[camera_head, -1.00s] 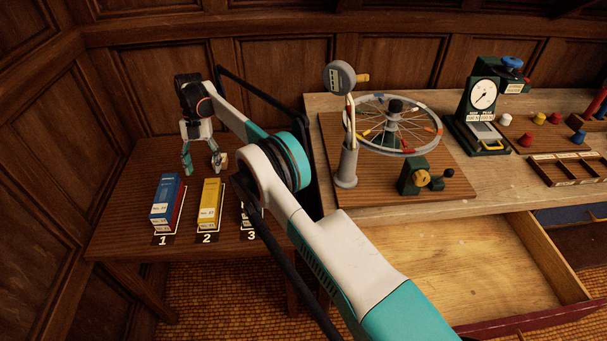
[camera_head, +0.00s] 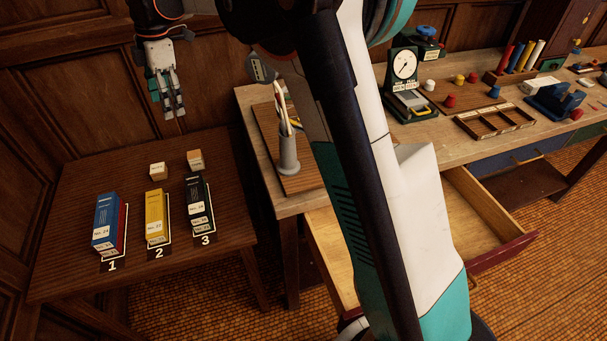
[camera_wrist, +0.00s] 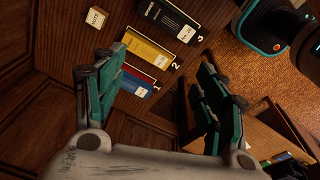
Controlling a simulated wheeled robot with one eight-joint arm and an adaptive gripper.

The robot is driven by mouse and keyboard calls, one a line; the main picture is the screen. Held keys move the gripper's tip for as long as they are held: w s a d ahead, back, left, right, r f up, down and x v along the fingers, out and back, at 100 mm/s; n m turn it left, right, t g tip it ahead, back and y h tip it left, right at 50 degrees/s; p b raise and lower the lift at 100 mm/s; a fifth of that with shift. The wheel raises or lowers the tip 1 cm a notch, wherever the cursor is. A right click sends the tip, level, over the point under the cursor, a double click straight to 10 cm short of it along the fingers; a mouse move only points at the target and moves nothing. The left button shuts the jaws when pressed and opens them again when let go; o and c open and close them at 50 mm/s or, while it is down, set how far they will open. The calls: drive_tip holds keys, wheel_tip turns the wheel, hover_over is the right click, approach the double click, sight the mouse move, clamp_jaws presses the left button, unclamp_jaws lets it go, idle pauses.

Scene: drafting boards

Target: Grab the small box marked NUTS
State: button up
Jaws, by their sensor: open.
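The small pale box marked NUTS (camera_wrist: 97,17) lies on the small side table at the upper left of the wrist view. It appears to be the pale box (camera_head: 158,171) behind the yellow box in the head view, where its marking is too small to read. My gripper (camera_head: 174,112) is open and empty, raised above and behind the small boxes. In the wrist view its fingers (camera_wrist: 160,95) stand wide apart, and the NUTS box is beyond the left finger, not between them. A second small, browner box (camera_head: 195,160) stands behind the black box; its marking is unreadable.
Blue (camera_head: 108,225), yellow (camera_head: 155,217) and black (camera_head: 199,204) boxes stand at places 1, 2 and 3 on the side table (camera_head: 65,265). A bench with a grey post (camera_head: 288,150) and an open drawer (camera_head: 490,215) is to the right. Wood panelling closes off the back.

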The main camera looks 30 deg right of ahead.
drive_tip(key=s+d+r+m+t, duration=0.25)
drive_tip(key=s+d+m, duration=0.35)
drive_tip(key=s, duration=0.3)
drive_tip(key=s+d+r+m+t, duration=0.1)
drive_tip(key=s+d+r+m, duration=0.2)
drive_tip(key=s+d+m, duration=0.5)
drive_tip(key=s+d+f+m+t, duration=0.1)
drive_tip(key=s+d+f+m, duration=0.1)
drive_tip(key=s, duration=0.6)
drive_tip(key=s+d+f+m+t+h, duration=0.1)
drive_tip(key=s+f+m, duration=0.3)
drive_tip(key=s, duration=0.5)
drive_tip(key=shift+s+d+f+t, duration=0.25)
drive_tip(key=shift+d+f+t, duration=0.4)
drive_tip(key=shift+d+f, duration=0.25)
drive_tip(key=shift+o, duration=0.5)
drive_tip(key=shift+s+f, duration=0.2)
drive_tip(key=shift+f, duration=0.05)
